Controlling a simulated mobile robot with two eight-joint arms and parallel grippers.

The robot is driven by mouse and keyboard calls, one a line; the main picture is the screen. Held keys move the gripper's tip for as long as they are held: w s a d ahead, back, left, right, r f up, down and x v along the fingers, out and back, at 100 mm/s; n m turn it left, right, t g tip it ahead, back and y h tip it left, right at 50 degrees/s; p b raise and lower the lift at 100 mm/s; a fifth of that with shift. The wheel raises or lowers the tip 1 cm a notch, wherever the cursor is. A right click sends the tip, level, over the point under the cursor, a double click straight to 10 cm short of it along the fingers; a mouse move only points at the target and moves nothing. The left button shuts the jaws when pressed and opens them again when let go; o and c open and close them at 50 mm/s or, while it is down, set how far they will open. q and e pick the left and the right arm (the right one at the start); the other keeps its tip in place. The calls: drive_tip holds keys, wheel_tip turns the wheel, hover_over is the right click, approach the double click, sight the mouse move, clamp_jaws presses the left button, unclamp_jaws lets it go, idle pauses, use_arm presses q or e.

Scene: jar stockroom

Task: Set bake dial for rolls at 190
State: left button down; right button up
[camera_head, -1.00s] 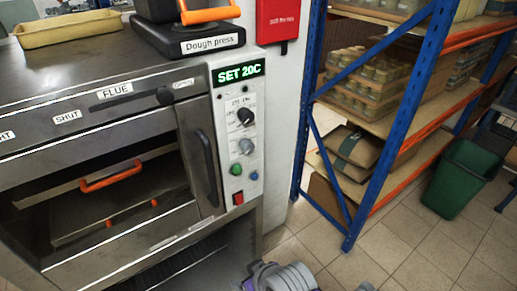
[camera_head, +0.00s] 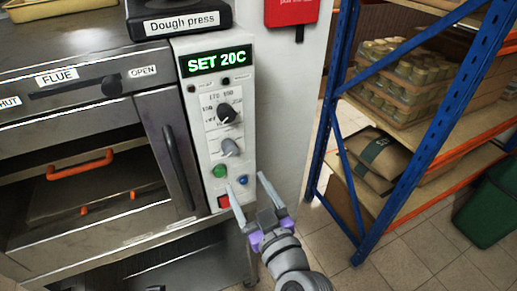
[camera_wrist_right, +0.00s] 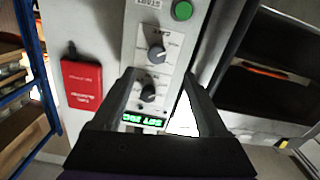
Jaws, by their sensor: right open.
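The oven's white control panel (camera_head: 218,125) has a green display (camera_head: 217,60) reading "SET 20C". Below it is an upper black dial (camera_head: 226,112) with small markings around it, then a lower grey dial (camera_head: 230,147). A green button (camera_head: 219,171), a blue button (camera_head: 243,180) and a red switch (camera_head: 223,202) sit lower down. My right gripper (camera_head: 250,192) is open and empty, in front of the panel's lower part. In the right wrist view the upper dial (camera_wrist_right: 148,92) and lower dial (camera_wrist_right: 156,53) appear beyond the open fingers. My left gripper is not in view.
The dough press (camera_head: 180,18) stands on top. A blue-framed shelf (camera_head: 345,130) with jars and sacks is at right, with a green bin (camera_head: 488,205) beyond. A red box (camera_head: 291,12) hangs on the wall.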

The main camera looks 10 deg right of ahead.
sight(231, 152)
drive_tip(key=x, duration=1)
drive_tip(key=shift+w+d+r, duration=0.1)
drive_tip(key=shift+w+r, duration=0.2)
drive_tip(key=shift+w, duration=0.1)
clamp_jaws()
